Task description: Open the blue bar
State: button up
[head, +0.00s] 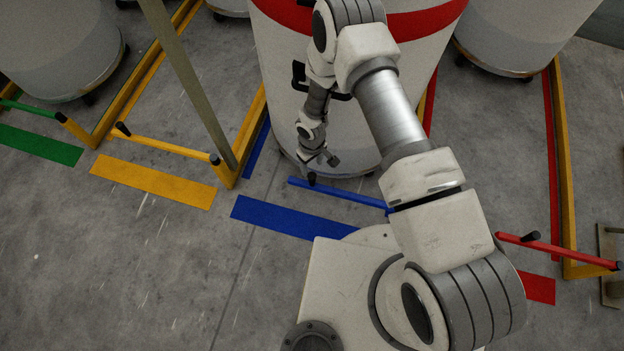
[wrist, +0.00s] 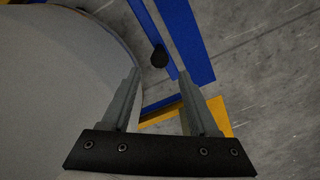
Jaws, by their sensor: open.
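The blue bar (head: 345,195) runs low across the front of a large white can with a red band (head: 275,90); its right end is hidden behind my arm. A black knob (head: 311,178) stands near its left end. My gripper (head: 322,160) is beside the can's lower front, just above and behind the knob. In the wrist view, the blue bar (wrist: 147,22) comes from the top, and the black knob (wrist: 159,57) shows ahead of the gap between my open, empty fingers (wrist: 158,76). I cannot tell whether they touch it.
A blue floor strip (head: 285,217) lies in front of the bar. The can wall (wrist: 50,80) is close on the left of the wrist view. A yellow bar (head: 165,145), a green bar (head: 28,108) and a red bar (head: 555,248) stand at neighbouring bays. A post (head: 190,85) rises at left.

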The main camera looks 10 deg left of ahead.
aim_at(312, 179)
notch_tip(312, 179, down, 12)
jog(key=b, duration=0.3)
jog(key=shift+r, duration=0.25)
grip_shut()
dwell(1.1)
